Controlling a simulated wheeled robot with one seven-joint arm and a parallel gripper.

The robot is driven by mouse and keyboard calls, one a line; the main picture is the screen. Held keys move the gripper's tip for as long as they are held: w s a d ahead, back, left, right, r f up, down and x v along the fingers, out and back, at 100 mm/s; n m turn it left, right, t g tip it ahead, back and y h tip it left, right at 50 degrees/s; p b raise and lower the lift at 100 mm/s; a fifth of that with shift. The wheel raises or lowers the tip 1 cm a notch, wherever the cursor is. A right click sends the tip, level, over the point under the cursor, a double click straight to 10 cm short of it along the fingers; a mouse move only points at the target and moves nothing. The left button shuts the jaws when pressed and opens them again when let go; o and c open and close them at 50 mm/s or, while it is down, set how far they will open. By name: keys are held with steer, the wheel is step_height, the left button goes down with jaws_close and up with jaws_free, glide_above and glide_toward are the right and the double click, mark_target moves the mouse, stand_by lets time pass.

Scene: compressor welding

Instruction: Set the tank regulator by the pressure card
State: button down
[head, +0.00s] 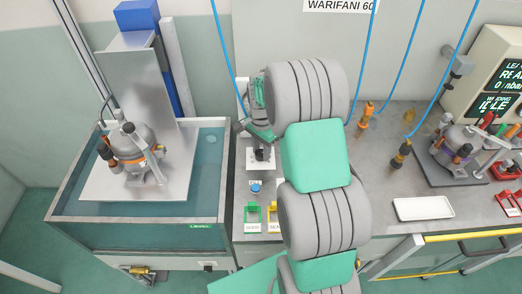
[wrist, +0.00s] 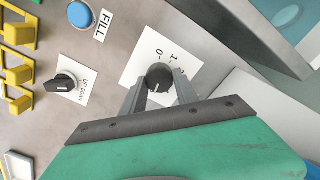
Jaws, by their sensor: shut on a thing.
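The regulator is a dark round knob (wrist: 158,77) on a white plate (wrist: 136,55) marked 0 and 1. In the wrist view my gripper (wrist: 160,85) has one finger on each side of the knob and is shut on it. In the head view my gripper (head: 261,148) reaches down to the same plate (head: 251,164), with my arm hiding much of the panel. A white card (head: 340,6) reading "WARIFANI 60" hangs on the wall at the top; its upper part is cut off.
A blue FILL button (wrist: 80,14) and a black UP/DOWN switch (wrist: 65,83) sit close by. The water tank (head: 66,232) with a compressor (head: 134,150) on a raised plate stands left. Blue hoses (head: 222,55) hang down. A white tray (head: 423,208) lies right.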

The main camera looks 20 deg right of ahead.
mark_target(261, 151)
steer(key=shift+n, duration=0.3)
steer(key=n+b, duration=0.1)
steer(key=n, duration=0.2)
steer(key=shift+f+b, duration=0.1)
steer(key=shift+b, duration=0.25)
steer(key=shift+w+n+b, duration=0.1)
steer(key=shift+n+b, duration=0.4)
steer(key=shift+n, duration=1.6)
steer(key=c, duration=0.9)
jaws_free()
steer(key=shift+c, duration=0.2)
step_height(261, 151, up, 8)
steer(key=shift+b, duration=0.65)
